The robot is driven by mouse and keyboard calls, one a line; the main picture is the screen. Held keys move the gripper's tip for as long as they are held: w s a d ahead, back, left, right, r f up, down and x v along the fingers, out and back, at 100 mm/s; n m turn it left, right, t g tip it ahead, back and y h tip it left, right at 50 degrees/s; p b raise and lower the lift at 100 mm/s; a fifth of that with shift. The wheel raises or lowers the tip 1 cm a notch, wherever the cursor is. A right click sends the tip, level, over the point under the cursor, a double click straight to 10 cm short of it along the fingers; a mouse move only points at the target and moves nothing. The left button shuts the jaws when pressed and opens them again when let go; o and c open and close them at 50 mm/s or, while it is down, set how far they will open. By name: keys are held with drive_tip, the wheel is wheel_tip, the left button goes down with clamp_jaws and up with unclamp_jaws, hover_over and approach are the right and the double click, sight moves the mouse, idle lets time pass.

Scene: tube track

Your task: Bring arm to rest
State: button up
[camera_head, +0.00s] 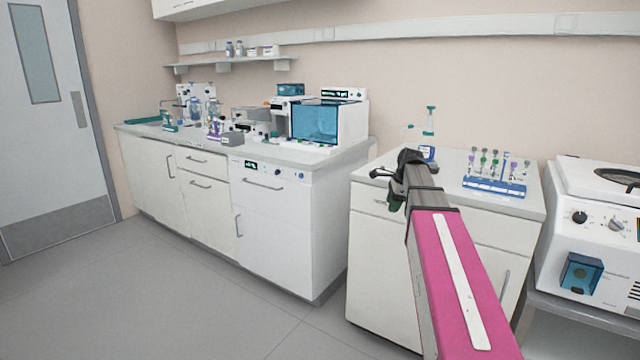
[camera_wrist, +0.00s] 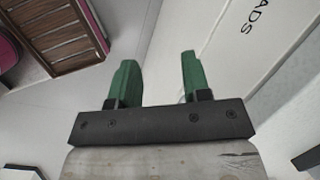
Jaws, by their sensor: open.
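My arm reaches forward from the lower right in the head view, its pink link in front of the right-hand cabinet. My gripper (camera_head: 385,190) is at the arm's far end, before the front edge of the right-hand counter, with green fingers partly hidden behind the dark wrist. In the wrist view the two green fingers of my gripper (camera_wrist: 158,80) stand apart with nothing between them.
A blue tube rack (camera_head: 494,188) with several tubes stands on the right-hand counter (camera_head: 405,163), near a blue-based stand (camera_head: 428,153). A white centrifuge-like machine (camera_head: 595,230) is at right. The longer counter (camera_head: 300,158) holds lab equipment. The floor (camera_head: 190,290) at left is clear.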

drive_tip(key=s+a+f+n+g+h, duration=0.1)
drive_tip(key=s+a+f+n, duration=0.2)
drive_tip(key=s+f+n, duration=0.6)
drive_tip(key=s+a+f+n+g+h, duration=0.1)
drive_tip(key=s+a+f+n, duration=0.3)
drive_tip(key=s+f+n, duration=0.5)
drive_tip(key=s+f, duration=0.5)
drive_tip(key=f, duration=0.5)
drive_tip(key=shift+s+f+n, duration=0.3)
drive_tip(key=shift+f, duration=0.1)
